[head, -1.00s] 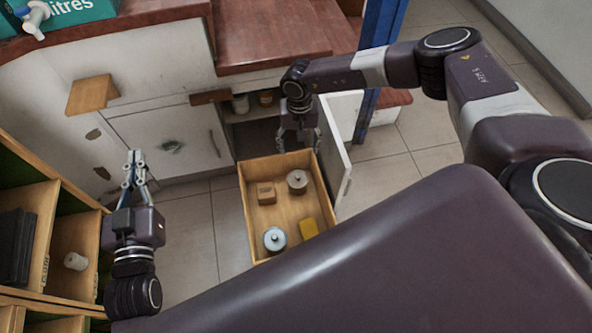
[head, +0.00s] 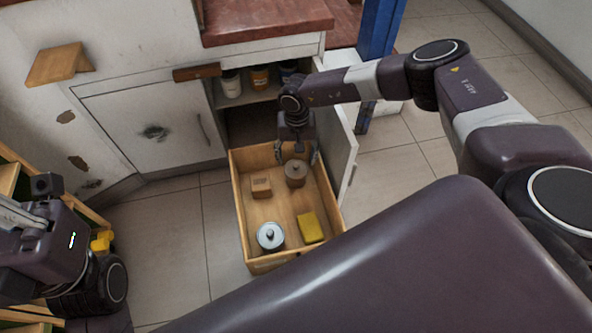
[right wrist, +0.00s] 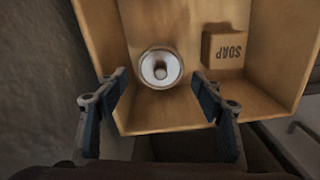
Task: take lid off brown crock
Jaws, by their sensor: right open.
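The brown crock (head: 295,174) stands upright in the far right part of the pulled-out wooden drawer (head: 240,217), with its lid and small knob on top. My right gripper (head: 296,157) points down over it, open and empty, with fingers spread to both sides. In the right wrist view, the round lid (right wrist: 160,68) shows from above with its knob, ahead of the open fingers (right wrist: 161,97). I see no clear contact. My left gripper (head: 18,213) is at the left edge, partly cut off, and its fingertips are hidden.
The drawer also holds a soap box (head: 261,187), a blue-grey lidded pot (head: 270,236) and a yellow block (head: 310,228). An open cabinet with jars (head: 260,78) is behind it, and its door (head: 337,150) stands open on the right. Floor left of the drawer is clear.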

